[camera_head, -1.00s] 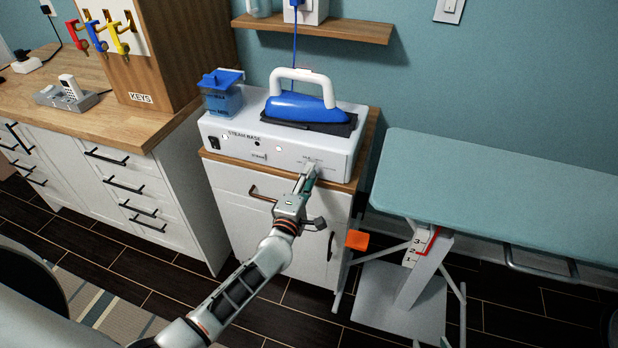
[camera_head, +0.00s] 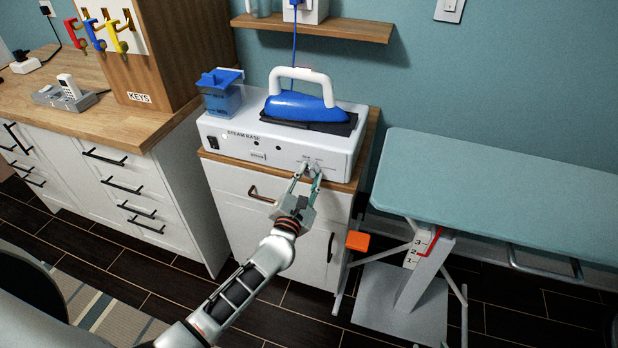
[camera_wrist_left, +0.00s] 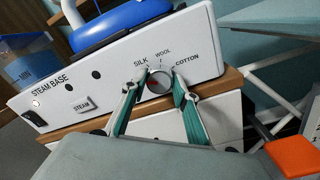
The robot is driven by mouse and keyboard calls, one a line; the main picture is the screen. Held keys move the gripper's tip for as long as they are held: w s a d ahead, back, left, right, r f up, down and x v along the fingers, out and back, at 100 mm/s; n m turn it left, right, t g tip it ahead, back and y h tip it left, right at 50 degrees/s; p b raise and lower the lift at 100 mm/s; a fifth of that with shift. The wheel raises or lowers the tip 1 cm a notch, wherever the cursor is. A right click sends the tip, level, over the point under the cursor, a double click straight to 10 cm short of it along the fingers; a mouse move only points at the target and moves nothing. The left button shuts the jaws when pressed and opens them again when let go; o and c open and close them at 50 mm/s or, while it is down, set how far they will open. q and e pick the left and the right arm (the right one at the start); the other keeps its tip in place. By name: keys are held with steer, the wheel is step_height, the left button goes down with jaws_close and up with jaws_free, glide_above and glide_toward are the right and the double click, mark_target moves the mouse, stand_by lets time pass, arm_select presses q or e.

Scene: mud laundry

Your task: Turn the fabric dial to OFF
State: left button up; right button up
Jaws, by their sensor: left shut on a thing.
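The fabric dial (camera_wrist_left: 158,82) is a round grey-white knob at the right of the white steam base's front face (camera_head: 230,146). In the left wrist view, the words SILK, WOOL and COTTON are printed around it. A red patch shows on its face, but I cannot tell exactly where it points, and no OFF label is readable. My left gripper (camera_head: 309,171) reaches the dial from the front. In the left wrist view, the fingers of my left gripper (camera_wrist_left: 157,84) are on either side of the dial, shut on it. My right gripper is out of view.
A blue iron (camera_head: 300,107) rests on top of the base beside a blue water tank (camera_head: 221,98). The base stands on a small cabinet (camera_head: 230,182). An ironing board (camera_head: 490,175) with an orange lever (camera_head: 357,240) is close on the right. Open floor lies in front.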

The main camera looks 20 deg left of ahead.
arm_select(q)
steer(key=shift+n, duration=0.8)
steer(key=o, duration=1.1)
steer(key=shift+s, duration=0.1)
steer(key=s, duration=1.1)
steer(key=shift+s+f, duration=0.1)
steer(key=shift+s, duration=0.3)
